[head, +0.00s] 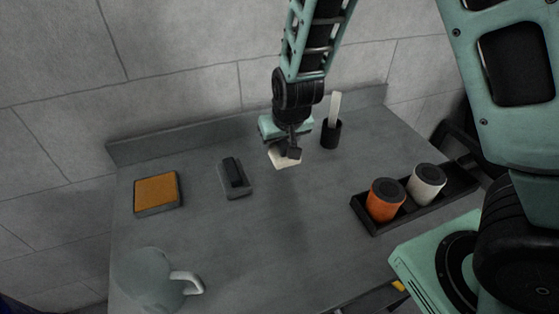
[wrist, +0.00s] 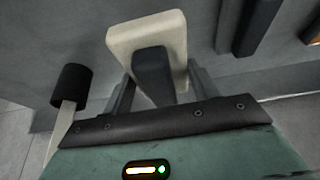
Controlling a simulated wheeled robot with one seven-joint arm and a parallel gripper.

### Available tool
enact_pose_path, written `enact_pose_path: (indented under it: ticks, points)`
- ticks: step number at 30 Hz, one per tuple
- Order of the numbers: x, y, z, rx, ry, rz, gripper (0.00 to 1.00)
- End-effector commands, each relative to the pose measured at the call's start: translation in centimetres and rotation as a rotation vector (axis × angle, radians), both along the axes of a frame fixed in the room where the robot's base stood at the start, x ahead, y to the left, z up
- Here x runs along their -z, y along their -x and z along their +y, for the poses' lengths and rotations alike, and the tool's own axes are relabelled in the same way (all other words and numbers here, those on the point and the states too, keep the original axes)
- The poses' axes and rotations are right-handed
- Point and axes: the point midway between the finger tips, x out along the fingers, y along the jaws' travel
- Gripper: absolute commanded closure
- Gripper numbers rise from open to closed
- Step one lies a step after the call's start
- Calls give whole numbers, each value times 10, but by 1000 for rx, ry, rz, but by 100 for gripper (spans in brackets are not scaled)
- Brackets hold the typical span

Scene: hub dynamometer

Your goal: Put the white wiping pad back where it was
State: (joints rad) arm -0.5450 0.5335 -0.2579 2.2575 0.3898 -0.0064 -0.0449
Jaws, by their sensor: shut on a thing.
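The white wiping pad (head: 284,159) has a pale block body and a dark grip. My gripper (head: 289,147) is shut on it near the back middle of the grey counter. In the wrist view, the pad (wrist: 172,30) sits between the fingers of my gripper (wrist: 160,80), which hold its dark grip. The pad looks raised off the counter, but its underside and exact height are hidden. A similar dark pad with a grip (head: 233,176) rests on the counter to the left of my gripper; it also shows at the wrist view's top right (wrist: 247,25).
An orange-topped block (head: 156,192) lies at left, and a clear jug (head: 152,280) at front left. A black cup with a pale stick (head: 331,133) stands right of my gripper. A black tray (head: 368,222) holds an orange and a white canister. The counter's middle (head: 285,235) is clear.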

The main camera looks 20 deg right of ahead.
Motion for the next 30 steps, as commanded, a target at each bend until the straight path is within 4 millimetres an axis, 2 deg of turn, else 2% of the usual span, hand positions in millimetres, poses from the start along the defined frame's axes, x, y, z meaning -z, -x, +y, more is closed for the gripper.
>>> enact_pose_path:
  ticks: [1, 8, 15, 26, 27, 29, 30]
  points:
    - [10, 0, -2, 4, 1, 3, 62]
    - [28, 0, -1, 1, 0, 0, 62]
    - [59, 0, -1, 1, 0, 2, 62]
    - [63, 0, 0, 1, -1, -1, 62]
    - [63, 0, 0, 1, -1, -1, 38]
    - [62, -1, 0, 1, -1, -1, 21]
    - [62, -1, 0, 1, -1, -1, 19]
